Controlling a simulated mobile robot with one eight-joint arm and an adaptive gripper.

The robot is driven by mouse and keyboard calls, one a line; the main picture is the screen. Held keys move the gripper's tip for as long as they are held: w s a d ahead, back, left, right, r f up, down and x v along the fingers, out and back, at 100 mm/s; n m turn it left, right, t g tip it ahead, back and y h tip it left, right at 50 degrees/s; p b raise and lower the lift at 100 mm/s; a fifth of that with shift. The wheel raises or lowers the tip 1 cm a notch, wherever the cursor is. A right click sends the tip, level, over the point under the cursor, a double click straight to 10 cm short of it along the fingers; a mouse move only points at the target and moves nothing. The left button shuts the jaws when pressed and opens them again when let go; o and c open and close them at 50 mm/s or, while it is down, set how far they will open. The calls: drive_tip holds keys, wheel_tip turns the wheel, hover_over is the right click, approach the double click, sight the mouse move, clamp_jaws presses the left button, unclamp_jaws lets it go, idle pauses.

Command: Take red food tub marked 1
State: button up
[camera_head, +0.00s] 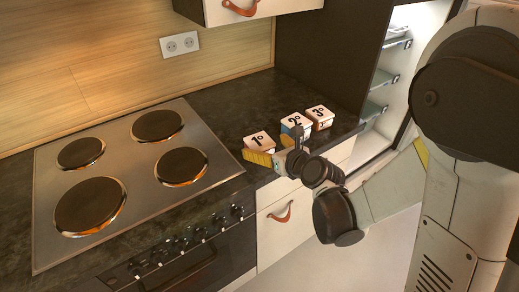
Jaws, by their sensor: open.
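The tub marked 1 (258,141) stands on the dark counter near its front edge, leftmost in a row of three. The tub marked 3 (320,113), with reddish-brown sides, is farthest right. My gripper (289,148) is open at the counter's front edge, right of tub 1 and in front of tub 2. It hides part of tub 2. I cannot tell whether it touches either.
A steel hob (133,190) with several dark burners lies left of the tubs. Below the counter is a white drawer with a leather pull (280,212). An open fridge (397,75) stands at the right. The counter behind the tubs is clear.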

sight(260, 143)
drive_tip(key=b+x, duration=0.1)
drive_tip(key=x, duration=0.3)
drive_tip(key=shift+w+a+f+b, duration=0.1)
drive_tip(key=shift+f+b, duration=0.2)
drive_tip(key=shift+b, duration=0.05)
drive_tip(key=shift+r, duration=0.1)
drive_tip(key=shift+c, duration=0.6)
drive_tip(key=c, duration=1.3)
